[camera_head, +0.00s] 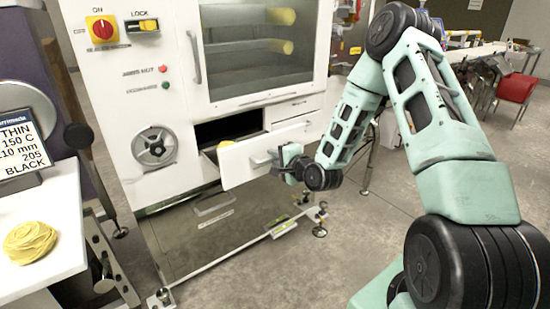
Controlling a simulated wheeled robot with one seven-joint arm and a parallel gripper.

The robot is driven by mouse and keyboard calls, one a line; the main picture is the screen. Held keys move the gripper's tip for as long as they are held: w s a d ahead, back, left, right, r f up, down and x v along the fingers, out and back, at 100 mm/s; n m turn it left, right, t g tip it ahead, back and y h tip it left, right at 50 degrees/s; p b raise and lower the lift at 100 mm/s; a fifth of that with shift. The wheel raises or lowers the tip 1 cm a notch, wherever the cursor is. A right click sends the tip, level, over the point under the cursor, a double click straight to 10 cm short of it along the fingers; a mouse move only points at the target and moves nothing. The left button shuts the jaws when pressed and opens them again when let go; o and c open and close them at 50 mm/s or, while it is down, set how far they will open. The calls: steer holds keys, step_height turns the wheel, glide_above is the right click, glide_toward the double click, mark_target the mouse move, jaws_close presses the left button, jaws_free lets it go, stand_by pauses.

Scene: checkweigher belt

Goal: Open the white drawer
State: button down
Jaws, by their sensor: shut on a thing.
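The white drawer (240,163) is in the lower front of a white machine, in the head camera view. It stands pulled out, with a dark opening behind and above its front panel. Something yellow (225,144) shows inside it. My gripper (277,157) is at the right part of the drawer front, shut on the drawer's handle (262,159). The fingertips are small and partly hidden by the gripper body.
The white machine (160,100) has a glass window, a red knob and a hand wheel. A table (70,215) with a yellow coil and a sign stands at left. A red chair (515,88) is at far right.

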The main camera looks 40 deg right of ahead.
steer(key=shift+s, duration=0.25)
steer(key=c, duration=1.5)
jaws_free()
steer(key=shift+o, duration=0.2)
steer(key=p+v, duration=1.1)
steer(key=v, duration=0.6)
steer(key=shift+s, duration=0.2)
